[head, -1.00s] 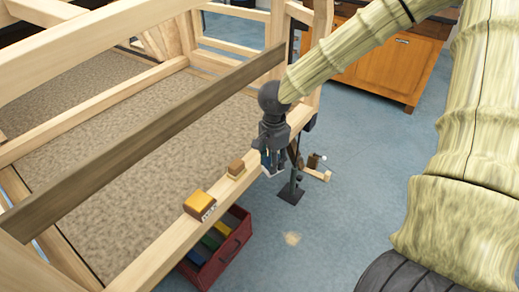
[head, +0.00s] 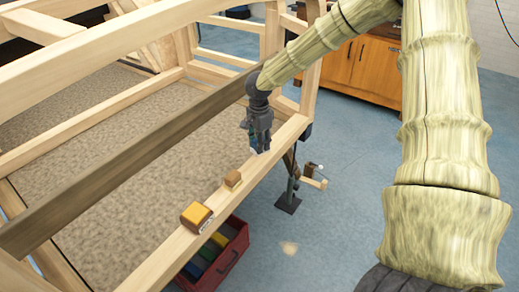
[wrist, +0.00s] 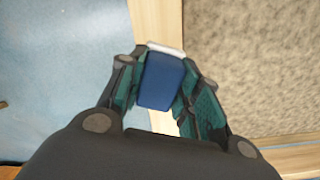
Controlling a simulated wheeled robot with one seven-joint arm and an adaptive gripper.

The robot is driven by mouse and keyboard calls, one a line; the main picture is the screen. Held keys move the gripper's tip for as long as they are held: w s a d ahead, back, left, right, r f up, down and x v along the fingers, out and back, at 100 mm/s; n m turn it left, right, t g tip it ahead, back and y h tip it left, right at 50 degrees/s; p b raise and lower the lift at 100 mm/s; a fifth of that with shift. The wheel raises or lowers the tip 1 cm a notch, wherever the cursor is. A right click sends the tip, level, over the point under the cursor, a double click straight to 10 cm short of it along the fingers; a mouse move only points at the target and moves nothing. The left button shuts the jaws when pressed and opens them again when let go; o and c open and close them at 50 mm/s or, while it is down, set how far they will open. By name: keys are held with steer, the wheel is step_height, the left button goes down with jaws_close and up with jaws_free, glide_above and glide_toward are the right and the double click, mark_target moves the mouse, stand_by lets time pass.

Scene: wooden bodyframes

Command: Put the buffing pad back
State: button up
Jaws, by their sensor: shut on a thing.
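My gripper (head: 259,146) is shut on a blue block with a white edge, which appears to be the buffing pad (wrist: 162,80). In the wrist view the pad sits between both green-lined fingers, its white edge at the far end. In the head view my fingers mostly hide it; only a bit of blue shows. The gripper points down close to the pale wooden rail (head: 262,166), beyond the small blocks on it. I cannot tell whether the pad touches the rail.
A small brown block (head: 233,178) and a yellow-orange block (head: 196,217) sit on the rail. A red crate (head: 229,266) holding several coloured items stands on the floor below. A dark plank (head: 130,158) slants across the frame. A dark-footed stand (head: 289,200) is beyond the rail.

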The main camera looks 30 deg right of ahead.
steer(key=shift+f, duration=1.75)
steer(key=shift+f, duration=0.1)
steer(key=o, duration=1)
step_height(320, 180, up, 12)
steer(key=shift+r, duration=0.1)
